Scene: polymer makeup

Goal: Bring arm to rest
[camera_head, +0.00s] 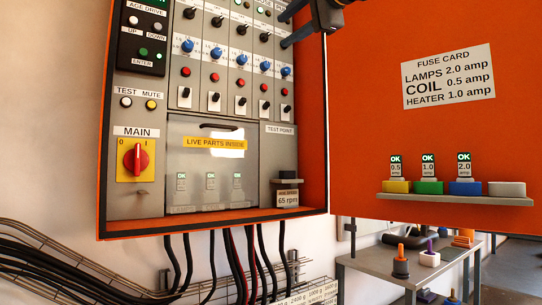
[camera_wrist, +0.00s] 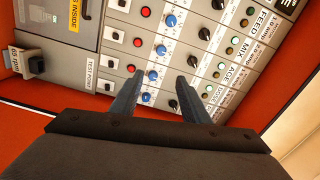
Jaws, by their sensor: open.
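My gripper (camera_head: 283,30) shows at the top of the head view, in front of the upper right edge of the orange cabinet (camera_head: 315,120). Its two dark fingers are spread and point left toward the control panel. In the wrist view my gripper (camera_wrist: 160,82) is open, with nothing between the fingers. The panel's blue knobs, red buttons and black switches lie beyond the fingertips. I see no clear contact with them. Most of my arm is out of the head view.
The open orange door (camera_head: 440,140) carries a fuse card (camera_head: 448,77) and a shelf (camera_head: 455,199) with several colored blocks and fuses. A clear cover (camera_head: 212,165) closes the lower panel. Cables hang below. A grey side table (camera_head: 400,262) holds small parts.

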